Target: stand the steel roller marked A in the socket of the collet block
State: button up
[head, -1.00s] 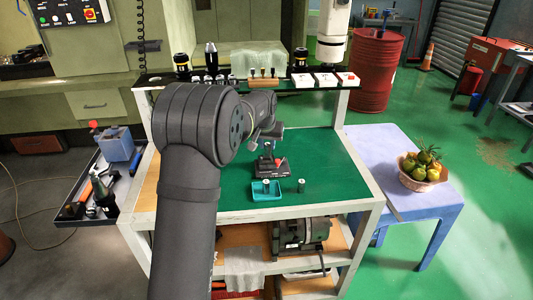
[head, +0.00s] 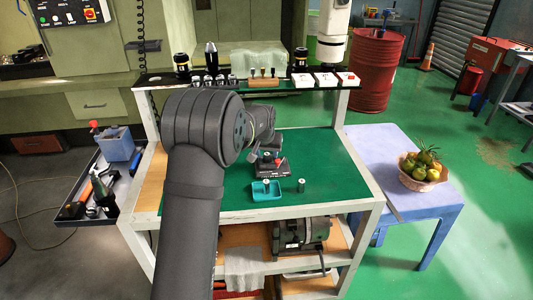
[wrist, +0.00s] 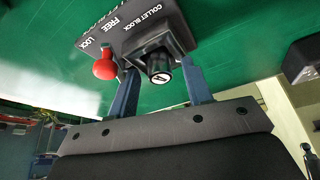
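The dark collet block (wrist: 135,28) lies on the green bench top and also shows in the head view (head: 272,168). Its red lever knob (wrist: 105,67) is nearer the LOCK lettering than FREE. A roller with a pale marked end (wrist: 161,77) appears to stand upright in the dark socket; its mark is too unclear to read. My gripper (wrist: 159,68) is open, its blue fingers on either side of this roller with a gap on both sides. A second roller (head: 266,183) stands in the teal tray, and a third (head: 301,185) stands on the bench to its right.
The teal tray (head: 262,197) sits in front of the block. A rear shelf (head: 215,84) carries tool holders and white boxes. A side tray (head: 85,205) of tools hangs at the left. The green bench top (head: 335,170) is clear to the right.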

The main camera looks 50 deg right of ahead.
aim_at(266, 155)
jog(key=v, duration=1.2)
jog(key=shift+r, duration=0.15)
jog(key=x, duration=1.1)
jog(key=shift+d+f, duration=0.1)
jog(key=shift+f, duration=0.25)
jog(key=shift+w+d, duration=0.15)
jog(key=shift+r, duration=1.85)
jog(key=shift+f, duration=0.1)
